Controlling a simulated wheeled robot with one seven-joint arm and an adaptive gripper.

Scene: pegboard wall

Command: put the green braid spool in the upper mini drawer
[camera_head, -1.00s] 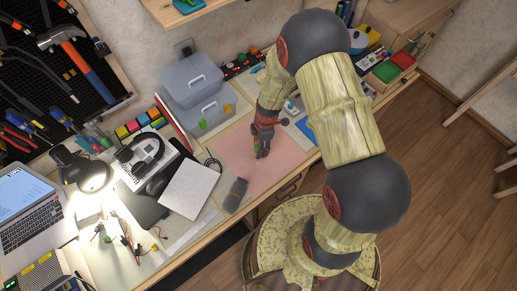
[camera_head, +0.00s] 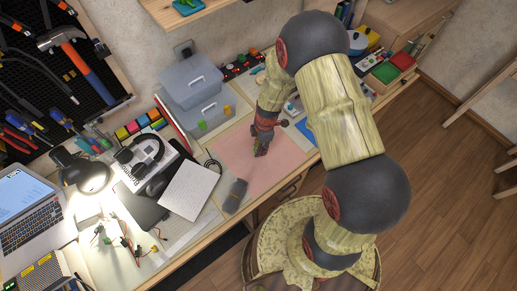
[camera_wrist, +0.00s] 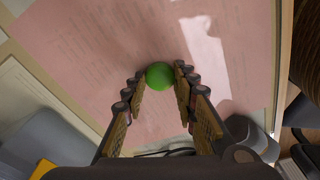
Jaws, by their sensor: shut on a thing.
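The green braid spool (camera_wrist: 159,75) shows as a round green shape in the wrist view, between the two fingertips of my gripper (camera_wrist: 160,77). My gripper is shut on it, above the pink sheet. In the head view my gripper (camera_head: 261,148) points down over the pink sheet, and the spool is hard to make out there. The mini drawers are a grey-blue stack at the back of the bench. The upper mini drawer (camera_head: 183,72) has a pale handle and looks closed. The lower drawer (camera_head: 217,106) is below it, to the left of my gripper.
The pink sheet (camera_head: 235,165) is mostly clear, with a dark grey object (camera_head: 235,195) at its left front edge. Small green and orange items stand by the lower drawer. A white notepad (camera_head: 190,189), headphones (camera_head: 140,155) and a lit lamp (camera_head: 85,175) are further left.

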